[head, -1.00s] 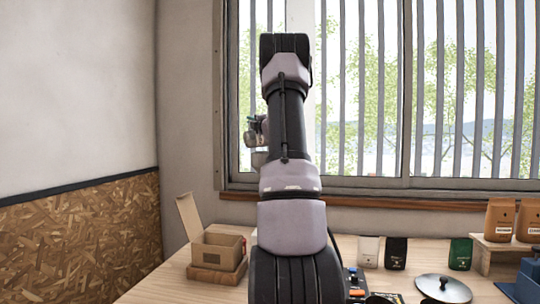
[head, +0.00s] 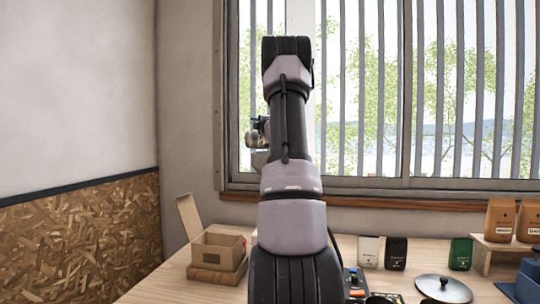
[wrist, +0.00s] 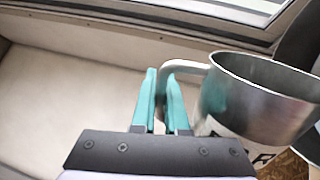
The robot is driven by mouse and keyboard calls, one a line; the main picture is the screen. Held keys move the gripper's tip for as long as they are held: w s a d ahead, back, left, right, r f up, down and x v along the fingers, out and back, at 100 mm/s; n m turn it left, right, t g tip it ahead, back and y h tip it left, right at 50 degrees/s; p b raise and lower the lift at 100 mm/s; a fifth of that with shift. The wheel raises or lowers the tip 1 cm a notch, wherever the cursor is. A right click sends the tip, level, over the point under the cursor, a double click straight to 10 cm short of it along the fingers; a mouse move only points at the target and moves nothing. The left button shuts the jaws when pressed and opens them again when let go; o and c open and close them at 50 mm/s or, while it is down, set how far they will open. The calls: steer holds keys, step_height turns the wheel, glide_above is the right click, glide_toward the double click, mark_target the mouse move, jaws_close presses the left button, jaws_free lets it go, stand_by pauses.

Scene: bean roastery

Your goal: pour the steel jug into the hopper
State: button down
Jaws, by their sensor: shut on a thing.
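The steel jug (wrist: 262,98) shows at the right of the wrist view, with its round rim open and its handle toward my gripper. My gripper (wrist: 162,92) has its teal fingers closed on the handle, and the jug's body hangs to the right of them. The jug's contents cannot be made out. In the head view my raised arm stands in the middle, and only a small part of the hand end shows at its left, in front of the window. I cannot make out the hopper in either view; my arm hides the middle of the table.
An open cardboard box (head: 217,252) stands at the table's left on a wooden block. The barred window is behind.

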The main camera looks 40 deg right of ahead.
steer(key=shift+d+m, duration=0.2)
steer(key=shift+m, duration=0.1)
steer(key=shift+s+d+r+m+h, duration=0.15)
steer(key=shift+d+r+m+h, duration=0.1)
steer(key=shift+d+m, duration=0.65)
steer(key=shift+s+d+r+m+h, duration=0.15)
steer(key=shift+d+m+h, duration=0.1)
steer(key=shift+d+m, duration=0.6)
stand_by(1.1)
steer(key=shift+s+d+m+g+h+b, duration=0.15)
steer(key=shift+d+m+b, duration=0.1)
steer(key=shift+d+m, duration=0.35)
steer(key=shift+s+d+m+g+h+b, duration=0.1)
steer(key=shift+d+m+g+h+b, duration=0.1)
steer(key=shift+d+m, duration=0.4)
stand_by(1.6)
